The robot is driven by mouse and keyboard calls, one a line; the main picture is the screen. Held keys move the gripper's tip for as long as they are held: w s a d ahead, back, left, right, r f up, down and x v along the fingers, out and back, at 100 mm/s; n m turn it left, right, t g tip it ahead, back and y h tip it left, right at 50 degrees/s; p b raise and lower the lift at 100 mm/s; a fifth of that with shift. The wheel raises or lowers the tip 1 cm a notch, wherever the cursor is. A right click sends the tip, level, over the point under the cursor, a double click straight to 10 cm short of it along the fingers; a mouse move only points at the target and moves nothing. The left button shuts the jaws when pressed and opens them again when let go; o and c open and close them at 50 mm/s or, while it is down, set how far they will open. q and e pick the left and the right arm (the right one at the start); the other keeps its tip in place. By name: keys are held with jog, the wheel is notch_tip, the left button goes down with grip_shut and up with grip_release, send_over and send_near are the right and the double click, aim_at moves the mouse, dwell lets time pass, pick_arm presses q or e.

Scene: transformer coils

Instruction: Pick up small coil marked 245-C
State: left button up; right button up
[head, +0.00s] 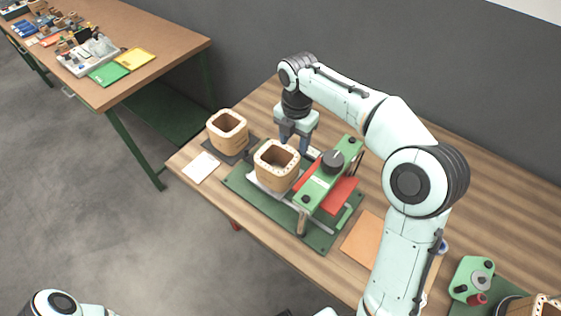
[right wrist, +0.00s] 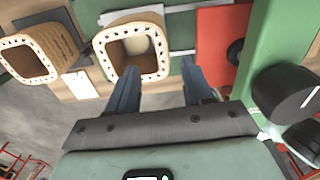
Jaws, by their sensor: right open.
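Two small tan coils with square openings and dotted rims show. One coil (head: 277,167) sits on the green fixture (head: 240,184); the other coil (head: 228,134) stands to its left on a dark mat. I cannot read the mark 245-C on either. My right gripper (head: 295,142) is open and empty, just behind the coil on the fixture. In the right wrist view, one finger of the gripper (right wrist: 158,82) overlaps the near rim of the fixture coil (right wrist: 150,72); the other finger is right of it. The other coil (right wrist: 28,58) is further left. My left gripper is out of view.
A green clamp bar with a black knob (head: 333,161) and a red plate (head: 342,194) stands close right of my gripper. A white card (head: 201,167) and an orange sheet (head: 364,238) lie on the wooden table. Another table (head: 165,62) stands at the back left.

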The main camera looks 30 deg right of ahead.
aim_at(291, 164)
notch_tip(291, 164, down, 7)
jog(key=shift+s+a+r+b, duration=0.1)
jog(key=shift+b, duration=0.4)
jog(key=shift+s+a+f+b, duration=0.1)
jog(key=shift+a+f+b, duration=0.1)
jog(key=shift+f, duration=1.15)
jog(key=shift+s+a+f+b, duration=0.1)
jog(key=shift+a+f, duration=0.05)
jog(key=shift+f, duration=1.15)
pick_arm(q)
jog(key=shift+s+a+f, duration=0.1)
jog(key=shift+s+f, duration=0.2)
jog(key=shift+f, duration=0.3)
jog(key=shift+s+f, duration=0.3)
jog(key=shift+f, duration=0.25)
pick_arm(e)
jog(key=shift+r, duration=0.1)
grip_shut()
